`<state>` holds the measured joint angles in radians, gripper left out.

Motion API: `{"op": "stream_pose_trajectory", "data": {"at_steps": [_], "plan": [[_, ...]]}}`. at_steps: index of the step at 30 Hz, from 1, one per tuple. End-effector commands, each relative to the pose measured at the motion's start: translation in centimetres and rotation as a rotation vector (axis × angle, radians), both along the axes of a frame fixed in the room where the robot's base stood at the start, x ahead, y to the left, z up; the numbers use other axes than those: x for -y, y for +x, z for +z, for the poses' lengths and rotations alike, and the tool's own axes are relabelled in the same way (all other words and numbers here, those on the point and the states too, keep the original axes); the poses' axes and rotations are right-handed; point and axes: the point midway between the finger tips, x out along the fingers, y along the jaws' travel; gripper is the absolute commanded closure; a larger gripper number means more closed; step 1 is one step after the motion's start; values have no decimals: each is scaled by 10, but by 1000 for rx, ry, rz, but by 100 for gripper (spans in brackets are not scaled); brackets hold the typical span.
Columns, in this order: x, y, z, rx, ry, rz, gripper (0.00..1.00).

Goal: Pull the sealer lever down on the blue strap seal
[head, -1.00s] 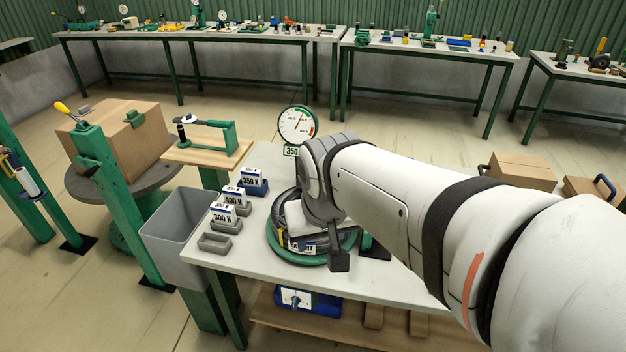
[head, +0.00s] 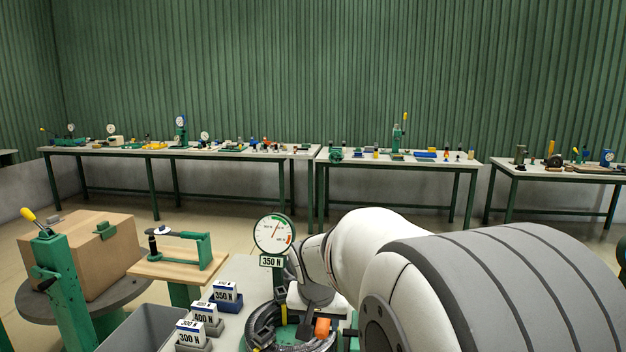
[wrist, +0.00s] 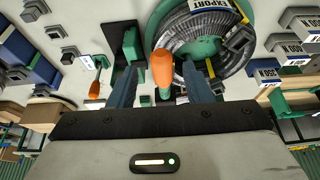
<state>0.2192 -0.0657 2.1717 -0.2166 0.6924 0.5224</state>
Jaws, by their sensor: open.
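My gripper (wrist: 160,68) is open, its two bluish fingers apart in the wrist view. An orange lever grip (wrist: 162,70) shows between the fingers, with clear space on both sides; I cannot tell its exact depth. It also shows in the head view (head: 322,328), just right of the coil. The grey hose coil (wrist: 178,30) lies on a green round base behind the grip and has a white EXPORT label (wrist: 208,5). In the head view my arm hides most of the gripper. I cannot make out the blue strap seal.
A dial gauge (head: 273,233) with a 350 N sign stands behind the coil. Several tagged blocks (head: 205,318) stand left of it, near a grey bin (head: 150,330). A second orange handle (wrist: 95,89) shows at left in the wrist view. Benches (head: 180,150) line the far wall.

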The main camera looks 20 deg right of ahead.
Motion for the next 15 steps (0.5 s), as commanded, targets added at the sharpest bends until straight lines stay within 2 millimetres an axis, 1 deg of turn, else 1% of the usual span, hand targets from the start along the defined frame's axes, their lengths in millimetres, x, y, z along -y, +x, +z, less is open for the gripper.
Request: {"op": "stream_pose_trajectory", "data": {"at_steps": [1,15], "plan": [[1,1,-7,-1,1,0,55],[8,13,-41,-1,0,2,55]]}}
